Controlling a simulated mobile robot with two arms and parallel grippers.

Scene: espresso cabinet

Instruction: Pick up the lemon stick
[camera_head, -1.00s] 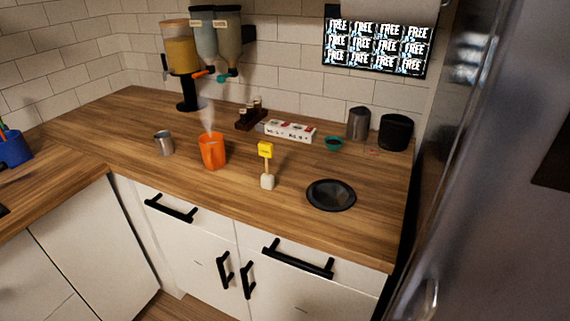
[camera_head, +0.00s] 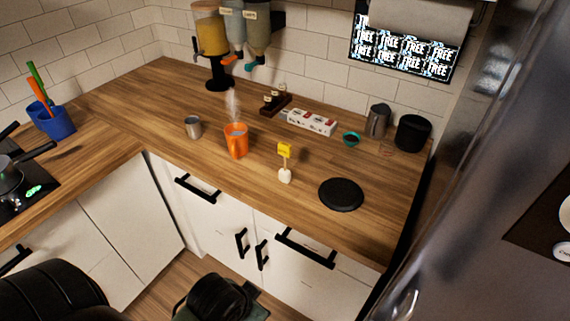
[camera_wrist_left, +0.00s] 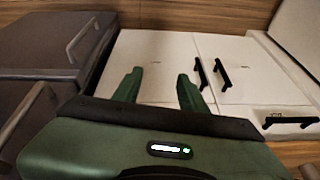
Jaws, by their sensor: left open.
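The lemon stick looks to be the small stick with a yellow top (camera_head: 285,150) and a whitish lower end (camera_head: 285,176). It stands upright on the wooden counter (camera_head: 330,165), between the orange mug and the round black plate in the head view. My left gripper (camera_wrist_left: 158,78) is open and empty in the left wrist view, its two green fingers apart in front of white cabinet doors. The stick is not in that view. Dark parts of my arm show at the bottom of the head view, but no fingertips. My right gripper is not in view.
A steaming orange mug (camera_head: 236,146) and a metal cup (camera_head: 193,127) stand left of the stick. A black plate (camera_head: 341,195) lies to its right. Behind are a white box (camera_head: 311,122), a teal bowl (camera_head: 351,139) and dark canisters (camera_head: 413,133). A fridge borders the right.

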